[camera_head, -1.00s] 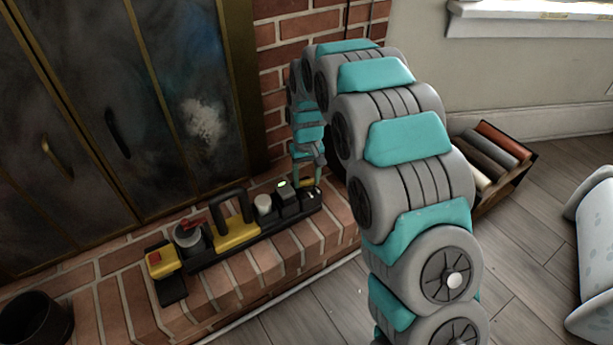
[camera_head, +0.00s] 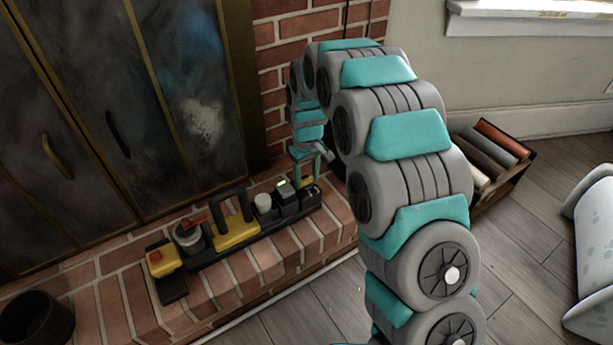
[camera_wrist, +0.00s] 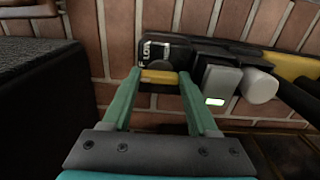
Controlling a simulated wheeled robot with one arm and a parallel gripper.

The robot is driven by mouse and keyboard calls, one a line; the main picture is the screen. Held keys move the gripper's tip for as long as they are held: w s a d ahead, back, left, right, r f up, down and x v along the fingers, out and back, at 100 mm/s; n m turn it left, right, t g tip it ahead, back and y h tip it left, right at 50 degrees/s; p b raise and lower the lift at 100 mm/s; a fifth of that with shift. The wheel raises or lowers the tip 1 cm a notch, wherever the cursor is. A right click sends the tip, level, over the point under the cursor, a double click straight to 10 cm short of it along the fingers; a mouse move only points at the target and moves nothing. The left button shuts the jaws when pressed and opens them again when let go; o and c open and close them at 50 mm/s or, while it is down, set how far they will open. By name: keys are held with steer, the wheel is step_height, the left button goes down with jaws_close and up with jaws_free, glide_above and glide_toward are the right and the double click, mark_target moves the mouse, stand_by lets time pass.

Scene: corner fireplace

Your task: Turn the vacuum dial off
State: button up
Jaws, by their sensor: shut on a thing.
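The vacuum dial is a small yellow knob on a black block at the right end of a tool strip on the brick hearth. In the wrist view the dial (camera_wrist: 159,77) sits between the teal fingertips of my gripper (camera_wrist: 160,80), which is shut on it. White marks show on the black block (camera_wrist: 153,50) beyond it; they are too small to read. In the head view my gripper (camera_head: 308,174) reaches down onto the dial (camera_head: 307,182), partly hidden by the fingers.
Beside the dial is a grey box with a green light (camera_head: 283,187), then a white knob (camera_head: 263,203), a yellow block with a black handle (camera_head: 236,232), a red-topped valve (camera_head: 190,230) and a yellow button box (camera_head: 162,260). A dark block (camera_wrist: 40,110) stands close left in the wrist view.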

mark_target(307, 180)
steer(key=o, duration=1.4)
steer(key=shift+r, duration=0.1)
step_height(307, 180, up, 8)
steer(key=shift+f, duration=0.2)
